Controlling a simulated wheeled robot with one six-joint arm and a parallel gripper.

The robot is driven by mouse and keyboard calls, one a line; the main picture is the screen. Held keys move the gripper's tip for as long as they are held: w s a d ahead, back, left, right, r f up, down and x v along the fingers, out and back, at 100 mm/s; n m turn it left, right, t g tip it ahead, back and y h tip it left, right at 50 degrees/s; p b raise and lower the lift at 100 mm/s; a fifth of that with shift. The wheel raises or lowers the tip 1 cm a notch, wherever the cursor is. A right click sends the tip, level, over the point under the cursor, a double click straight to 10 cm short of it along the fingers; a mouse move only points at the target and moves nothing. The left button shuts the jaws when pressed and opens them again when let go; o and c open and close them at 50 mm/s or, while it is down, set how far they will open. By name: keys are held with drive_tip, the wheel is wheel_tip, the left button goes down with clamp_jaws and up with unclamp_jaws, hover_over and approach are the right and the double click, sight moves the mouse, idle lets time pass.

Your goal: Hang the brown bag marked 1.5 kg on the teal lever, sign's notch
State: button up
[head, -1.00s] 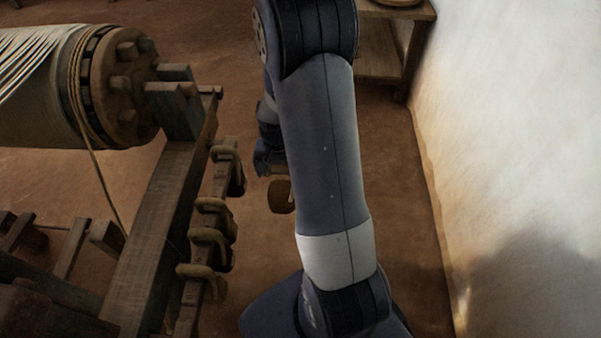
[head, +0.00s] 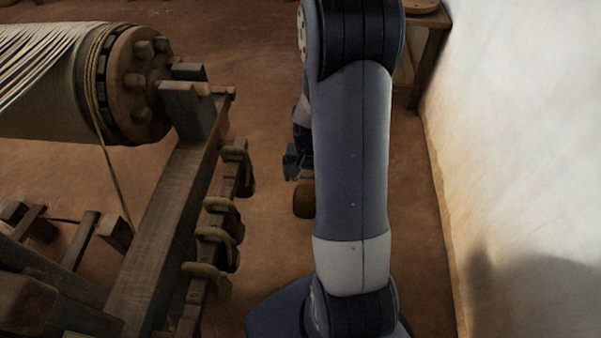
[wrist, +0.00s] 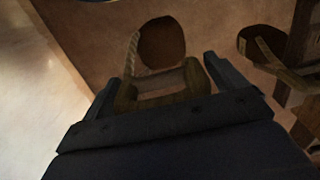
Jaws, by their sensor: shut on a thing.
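My gripper (wrist: 170,68) is shut on the handle of a brown bag (wrist: 162,42), which hangs below the fingers in the wrist view. In the head view my gripper (head: 292,162) is partly hidden behind my arm, with the bag (head: 304,200) under it, clear of the loom and the wall. No mark is readable on the bag. I cannot make out a teal lever or a notched sign in either view.
The loom's wooden side beam (head: 170,225) and its big roller (head: 140,85) stand to the left. Several brown looped things (head: 222,215) hang along a rail beside the beam. A white wall (head: 530,150) closes the right side. Bare floor (head: 265,130) lies between.

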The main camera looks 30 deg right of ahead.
drive_tip(key=s+d+r, duration=0.1)
drive_tip(key=s+d, duration=0.4)
drive_tip(key=d, duration=0.3)
drive_tip(key=shift+s, duration=0.15)
idle(0.6)
drive_tip(key=shift+d+p, duration=0.1)
drive_tip(key=shift+p, duration=0.2)
idle(0.6)
